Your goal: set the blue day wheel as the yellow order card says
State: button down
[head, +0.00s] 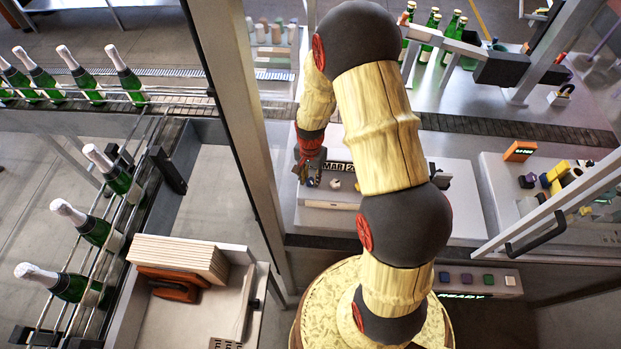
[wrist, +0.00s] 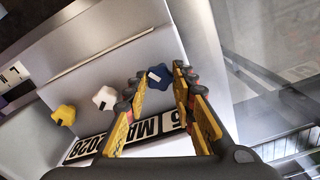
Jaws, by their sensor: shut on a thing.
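The date strip (wrist: 80,148) shows upside down, reading 5 MAR 2026 with part of the day end behind a finger. In the head view my gripper (head: 304,168) is at the panel's left end. I cannot make out the yellow order card.
Foil-topped bottles (head: 95,230) line the left conveyor.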

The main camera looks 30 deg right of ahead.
aim_at(310, 181)
jog(key=n+b, duration=0.2)
jog(key=n, duration=0.2)
jog(key=shift+w+f+n+b, duration=0.1)
jog(key=shift+n+b, duration=0.2)
jog(key=shift+n, duration=0.1)
jog(key=shift+n+b, duration=0.8)
jog(key=shift+n, duration=1.4)
jog(key=c, duration=1.5)
grip_release()
notch_tip(310, 181, up, 12)
jog(key=shift+r, duration=0.1)
